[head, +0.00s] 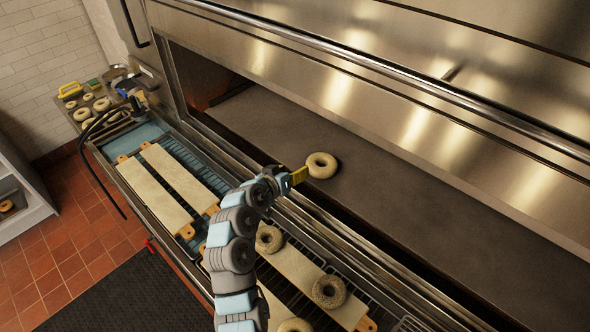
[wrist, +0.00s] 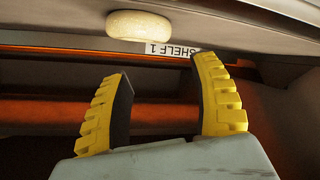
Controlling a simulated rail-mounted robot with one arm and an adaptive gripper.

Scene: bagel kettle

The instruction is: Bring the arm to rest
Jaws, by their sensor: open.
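My gripper (head: 299,176) reaches from my arm to the mouth of the oven, just left of a plain bagel (head: 322,165) on the oven's dark shelf (head: 400,190). In the wrist view my gripper (wrist: 162,95) has its two yellow fingers spread apart with nothing between them. The bagel also shows in the wrist view (wrist: 139,25), beyond the fingertips and apart from them, near a label reading SHELF 1 (wrist: 172,49). My arm is stretched out over the rack in front of the oven.
Long boards (head: 165,190) lie on the rack in front of the oven. Seeded bagels (head: 329,291) sit on boards right of my arm. A side counter at the back left holds more bagels (head: 101,104). A steel bar (head: 400,75) runs along the oven front.

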